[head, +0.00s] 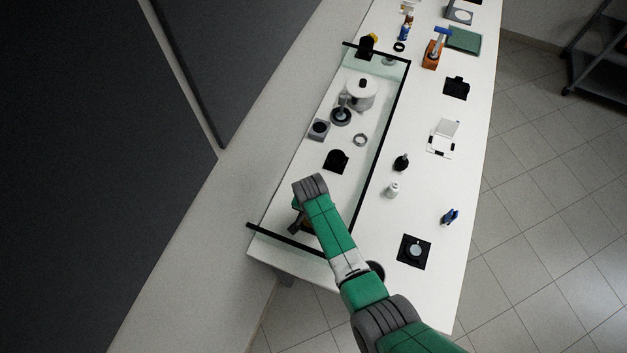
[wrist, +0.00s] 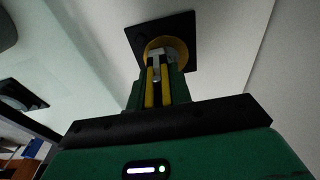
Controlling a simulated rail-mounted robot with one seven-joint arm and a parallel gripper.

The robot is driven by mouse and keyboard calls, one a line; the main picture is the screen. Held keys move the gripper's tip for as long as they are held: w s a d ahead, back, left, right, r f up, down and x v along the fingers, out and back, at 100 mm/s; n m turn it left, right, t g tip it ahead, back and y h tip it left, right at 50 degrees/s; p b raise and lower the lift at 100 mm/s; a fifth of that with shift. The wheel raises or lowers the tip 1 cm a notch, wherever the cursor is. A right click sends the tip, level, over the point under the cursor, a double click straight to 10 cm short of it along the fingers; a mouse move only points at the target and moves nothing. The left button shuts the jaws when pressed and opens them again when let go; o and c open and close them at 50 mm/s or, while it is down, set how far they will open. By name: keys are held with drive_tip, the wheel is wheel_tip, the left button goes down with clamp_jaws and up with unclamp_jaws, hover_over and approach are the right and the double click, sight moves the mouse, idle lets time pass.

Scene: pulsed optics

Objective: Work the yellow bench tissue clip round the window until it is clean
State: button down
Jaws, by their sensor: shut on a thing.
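In the wrist view my gripper (wrist: 159,82) is shut on the yellow clip (wrist: 150,92), whose two yellow strips run forward between the green fingers. A pale grey-white piece (wrist: 157,66) shows at the clip's far end. That end overlaps the round window (wrist: 181,48), which has a yellow-brown rim and sits on a black square plate (wrist: 142,36). I cannot tell whether the tip touches the glass. The middle of the window is mostly hidden by the clip. In the head view my gripper (head: 297,220) is low at the bench's near left end, and my wrist hides most of the clip and window.
A clear screen with black edges (head: 385,135) surrounds this part of the bench. Inside it are a black mount (head: 336,161), a ring (head: 360,140) and a white lidded pot (head: 361,93).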

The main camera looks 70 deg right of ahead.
drive_tip(key=shift+f, duration=0.1)
drive_tip(key=shift+d, duration=0.1)
drive_tip(key=shift+w+d+b, duration=0.15)
drive_tip(key=shift+d+b, duration=0.25)
drive_tip(key=shift+d, duration=0.05)
drive_tip(key=shift+w, duration=0.1)
idle(0.3)
drive_tip(key=shift+w+b, duration=0.4)
drive_tip(key=shift+w, duration=0.05)
wheel_tip(320, 180, up, 6)
drive_tip(key=p, duration=0.5)
drive_tip(key=shift+p, duration=0.3)
